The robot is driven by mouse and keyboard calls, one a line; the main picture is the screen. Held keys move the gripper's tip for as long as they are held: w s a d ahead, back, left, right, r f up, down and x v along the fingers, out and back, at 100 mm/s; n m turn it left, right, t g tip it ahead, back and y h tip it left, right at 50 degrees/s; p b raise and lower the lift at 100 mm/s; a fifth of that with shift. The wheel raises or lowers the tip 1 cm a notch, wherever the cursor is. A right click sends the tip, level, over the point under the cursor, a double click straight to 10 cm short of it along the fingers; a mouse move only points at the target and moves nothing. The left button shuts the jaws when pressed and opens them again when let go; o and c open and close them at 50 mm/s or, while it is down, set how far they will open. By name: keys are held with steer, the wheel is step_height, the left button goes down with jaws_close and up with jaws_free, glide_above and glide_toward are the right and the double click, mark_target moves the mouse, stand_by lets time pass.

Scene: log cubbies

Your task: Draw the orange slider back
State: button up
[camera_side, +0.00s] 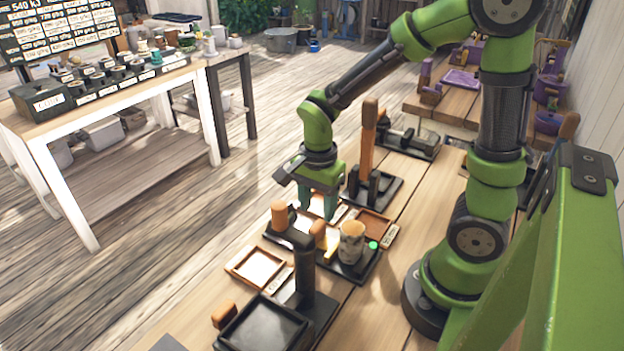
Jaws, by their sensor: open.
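My green gripper (318,207) points down above the wooden bench, with its fingers apart and nothing seen between them. Several orange parts show, and I cannot tell for sure which is the slider. A tall orange upright bar (367,150) stands in a black base just right of and behind my gripper. An orange knob (279,214) is on a black device in front of my gripper, to the left. A second orange knob (318,233) is close below the fingers; contact cannot be made out. Another orange handle (224,315) sticks out from a black tray at the front left.
A patterned cup (352,243) stands on a black tray right of the fingers, beside a small green light (373,245). A shallow wooden tray (257,266) and a black tray (265,325) lie in front. A black device (405,138) stands behind.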

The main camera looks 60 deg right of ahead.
mark_target(317, 225)
step_height(317, 225, down, 6)
steer(key=shift+f, duration=0.15)
steer(key=shift+c, duration=0.2)
jaws_close()
